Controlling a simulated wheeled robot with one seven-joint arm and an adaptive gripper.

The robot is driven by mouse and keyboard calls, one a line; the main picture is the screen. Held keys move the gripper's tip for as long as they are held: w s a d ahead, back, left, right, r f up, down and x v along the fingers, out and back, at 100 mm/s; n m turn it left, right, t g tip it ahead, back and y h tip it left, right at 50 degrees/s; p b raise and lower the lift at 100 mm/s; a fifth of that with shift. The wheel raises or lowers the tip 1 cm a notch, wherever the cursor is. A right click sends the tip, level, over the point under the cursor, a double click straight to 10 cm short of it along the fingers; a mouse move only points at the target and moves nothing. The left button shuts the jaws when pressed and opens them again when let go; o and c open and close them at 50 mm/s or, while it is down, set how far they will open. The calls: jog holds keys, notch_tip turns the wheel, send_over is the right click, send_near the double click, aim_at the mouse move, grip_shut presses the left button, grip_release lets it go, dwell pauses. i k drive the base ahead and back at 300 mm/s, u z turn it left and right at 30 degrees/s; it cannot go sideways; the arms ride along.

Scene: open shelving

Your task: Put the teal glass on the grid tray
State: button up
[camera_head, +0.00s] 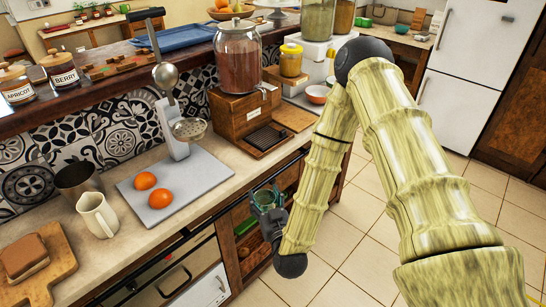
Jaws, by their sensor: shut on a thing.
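My gripper (268,212) is at the front of the counter, below the level of the countertop, before the open shelving. It is shut on the teal glass (266,196), which shows small and dark between the fingers. My arm and the gripper hide part of the glass. The grid tray (266,138) is a dark slatted plate on the low front of a wooden dispenser stand. It lies above and behind my gripper in the picture, and nothing stands on it.
A big jar (239,62) of dark red contents stands on the wooden dispenser (232,112). Left of it are a metal juicer (172,130), two oranges (152,188), a cream mug (97,214) and a cutting board (45,262). The open shelving (240,215) is below the counter edge.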

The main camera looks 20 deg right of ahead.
aim_at(264, 136)
jog(key=k, duration=0.5)
jog(key=z, duration=1.45)
jog(key=i, duration=0.6)
jog(key=u, duration=1.7)
